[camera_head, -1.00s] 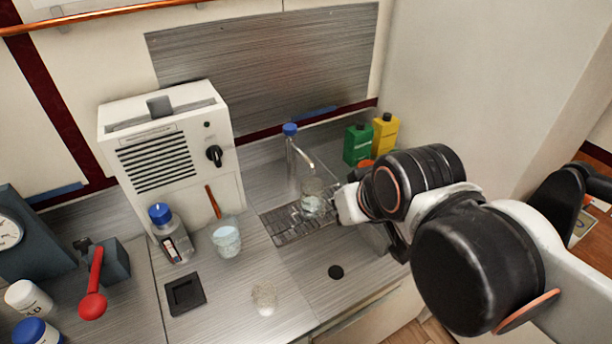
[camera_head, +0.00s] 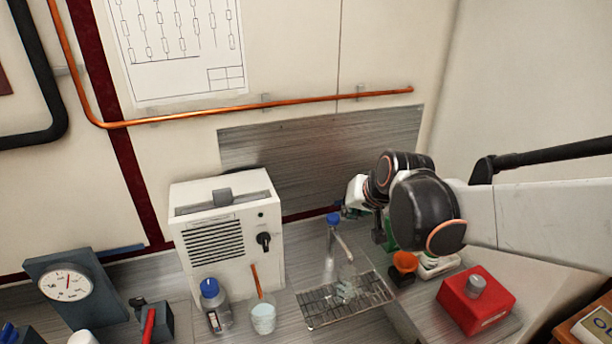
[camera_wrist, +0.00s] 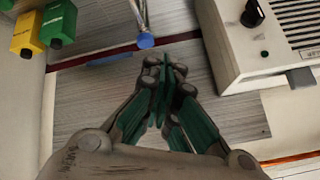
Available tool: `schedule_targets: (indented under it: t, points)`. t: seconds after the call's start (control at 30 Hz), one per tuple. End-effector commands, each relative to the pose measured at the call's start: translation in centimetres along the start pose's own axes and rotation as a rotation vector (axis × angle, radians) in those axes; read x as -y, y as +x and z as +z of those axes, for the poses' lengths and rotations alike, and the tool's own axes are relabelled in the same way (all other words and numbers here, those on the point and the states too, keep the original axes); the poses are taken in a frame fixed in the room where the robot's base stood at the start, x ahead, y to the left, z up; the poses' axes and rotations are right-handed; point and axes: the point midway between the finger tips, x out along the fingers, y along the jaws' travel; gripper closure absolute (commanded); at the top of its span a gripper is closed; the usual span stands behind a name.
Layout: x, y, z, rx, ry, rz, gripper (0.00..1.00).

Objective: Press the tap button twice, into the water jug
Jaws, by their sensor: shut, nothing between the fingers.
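The tap (camera_head: 342,243) has a blue button (camera_head: 333,219) on top. The button also shows in the wrist view (camera_wrist: 145,40), just beyond my fingertips. My gripper (camera_wrist: 165,72) is shut and empty, with its fingers together. In the head view my gripper (camera_head: 350,212) is small and partly hidden by my arm, near the button at its upper right. I cannot tell whether it touches the button. The clear water jug (camera_head: 346,288) stands on the drip grate below the spout. Its outline is faint, and its water level cannot be made out.
A white machine (camera_head: 222,235) stands left of the tap, with a bottle (camera_head: 216,308) and a glass with a stirrer (camera_head: 263,317) before it. A red box (camera_head: 476,300) stands at right.

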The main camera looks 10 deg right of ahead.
Motion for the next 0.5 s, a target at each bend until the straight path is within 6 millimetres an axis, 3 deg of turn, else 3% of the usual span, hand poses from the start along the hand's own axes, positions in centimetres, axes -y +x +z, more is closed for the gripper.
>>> schedule_targets:
  t: [0.1,0.5]
  points:
    - [0.5,1.1,-2.8,-0.006,0.037,-0.015,1.0]
    - [0.9,6.7,-8.9,-0.027,0.163,-0.071,1.0]
